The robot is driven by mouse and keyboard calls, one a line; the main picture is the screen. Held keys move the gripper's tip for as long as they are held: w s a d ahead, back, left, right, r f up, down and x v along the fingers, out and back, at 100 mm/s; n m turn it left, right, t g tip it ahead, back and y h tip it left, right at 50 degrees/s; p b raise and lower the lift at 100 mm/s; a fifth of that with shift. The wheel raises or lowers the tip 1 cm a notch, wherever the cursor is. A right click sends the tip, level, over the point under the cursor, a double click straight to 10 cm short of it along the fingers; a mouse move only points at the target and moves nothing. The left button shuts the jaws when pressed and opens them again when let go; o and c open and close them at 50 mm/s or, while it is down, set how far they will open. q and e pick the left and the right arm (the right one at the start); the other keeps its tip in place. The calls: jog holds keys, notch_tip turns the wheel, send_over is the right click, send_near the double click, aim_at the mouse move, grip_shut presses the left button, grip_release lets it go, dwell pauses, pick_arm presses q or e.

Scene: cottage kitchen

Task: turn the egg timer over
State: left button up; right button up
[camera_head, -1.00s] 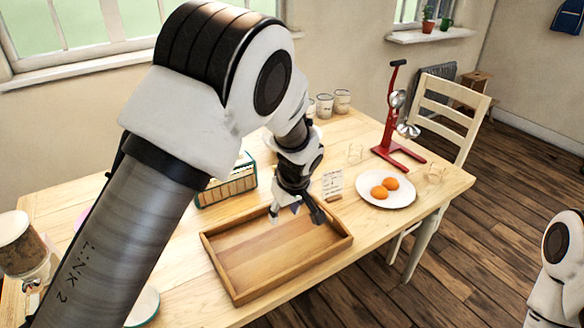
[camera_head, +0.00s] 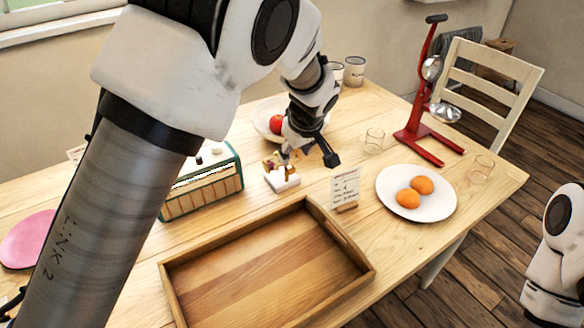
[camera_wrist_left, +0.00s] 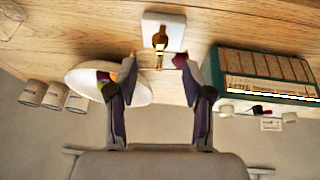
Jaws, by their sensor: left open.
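The egg timer appears to be the small brass-coloured piece (camera_wrist_left: 160,38) at a white square base (camera_wrist_left: 172,24) in the left wrist view. In the head view the white base (camera_head: 284,181) stands behind the tray, with the brass and dark parts above it partly hidden by my gripper. My left gripper (camera_head: 308,157) is open, its fingers pointing down close to it. In the left wrist view the gripper (camera_wrist_left: 156,62) has its two fingertips apart, one on each side of the brass piece, with no clear contact. My right gripper is out of view.
A wooden tray (camera_head: 179,279) lies in front. A green radio (camera_head: 203,185) stands left of the timer, a bowl (camera_head: 263,124) behind it.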

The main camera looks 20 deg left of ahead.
aim_at(291, 168)
pick_arm(q)
jog(key=x, duration=0.7)
jog(key=shift+w+a+f, duration=0.1)
jog(key=shift+w+f, duration=0.05)
jog(key=shift+f, duration=0.2)
jog(key=shift+r, duration=0.1)
jog(key=shift+c, duration=1)
grip_shut()
